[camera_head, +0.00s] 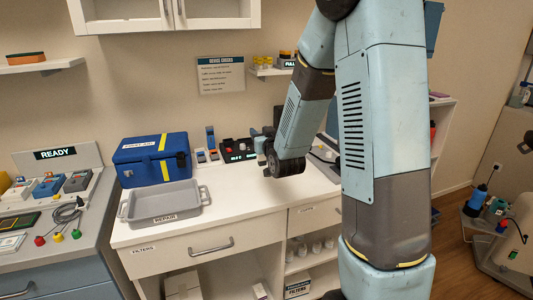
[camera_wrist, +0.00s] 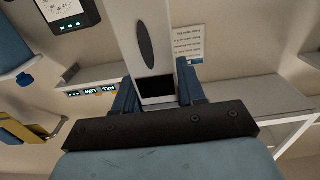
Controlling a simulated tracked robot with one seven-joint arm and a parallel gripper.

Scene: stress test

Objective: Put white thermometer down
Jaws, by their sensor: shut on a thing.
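The white thermometer (camera_wrist: 124,22) is a long white body with a dark oval and a black panel at its near end. My gripper (camera_wrist: 156,72) is shut on it, with a blue finger on each side in the wrist view. Its far end runs out of the top of that view. In the head view my gripper (camera_head: 261,146) is over the back of the white counter (camera_head: 237,206), mostly hidden by my wrist. I cannot make out the thermometer there.
A grey tray (camera_head: 124,207) labelled REPAIR and a blue first aid box (camera_head: 137,160) stand left on the counter. A black holder (camera_head: 236,150) and small blue-topped items (camera_head: 211,140) are at the back. Counter right of the tray is clear. A shelf (camera_head: 268,73) hangs above.

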